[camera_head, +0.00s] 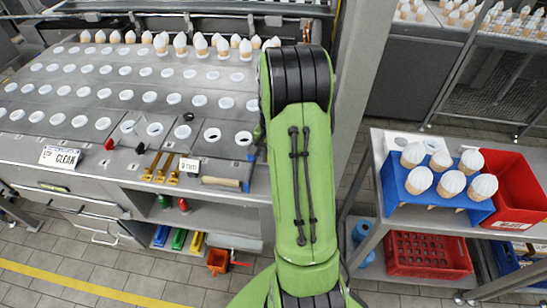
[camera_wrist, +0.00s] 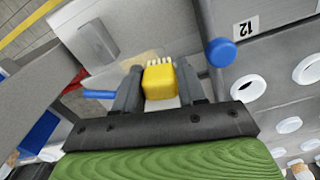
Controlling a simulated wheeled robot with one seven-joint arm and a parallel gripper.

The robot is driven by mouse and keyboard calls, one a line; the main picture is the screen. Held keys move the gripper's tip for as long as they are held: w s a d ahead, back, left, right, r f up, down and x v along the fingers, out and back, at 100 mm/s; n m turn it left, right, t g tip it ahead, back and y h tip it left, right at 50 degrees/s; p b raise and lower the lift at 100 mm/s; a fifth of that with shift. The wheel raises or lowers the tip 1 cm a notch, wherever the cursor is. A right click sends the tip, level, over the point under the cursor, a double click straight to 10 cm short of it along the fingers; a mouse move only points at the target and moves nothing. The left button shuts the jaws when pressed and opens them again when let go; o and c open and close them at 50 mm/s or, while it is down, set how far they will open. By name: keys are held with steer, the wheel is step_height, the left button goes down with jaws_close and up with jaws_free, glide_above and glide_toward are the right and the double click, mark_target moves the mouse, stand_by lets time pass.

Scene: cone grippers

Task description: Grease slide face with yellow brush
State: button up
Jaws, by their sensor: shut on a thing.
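My gripper (camera_wrist: 158,88) is shut on the yellow brush (camera_wrist: 160,84) in the wrist view. The brush is a yellow block between the two dark fingers, with pale bristles pointing away from my wrist. Beyond the bristles are a grey metal surface and a pale box-like part; I cannot tell which surface is the slide face, or whether the bristles touch anything. A blue knob (camera_wrist: 221,52) sits on a grey bar to the right of the fingers. In the head view my green arm hides the gripper and brush.
A grey plate (camera_head: 113,85) with rows of white rings and cones fills the left. A CLEAN sign (camera_head: 61,157) and gold parts (camera_head: 163,167) lie along its front. A blue cone holder (camera_head: 425,195) and red bin (camera_head: 515,185) stand on the right cart.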

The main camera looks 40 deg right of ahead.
steer(key=shift+r+p, duration=0.7)
steer(key=shift+r, duration=0.6)
step_height(320, 180, up, 3)
steer(key=shift+r+p, duration=0.15)
steer(key=shift+p, duration=1.1)
steer(key=shift+f, duration=0.2)
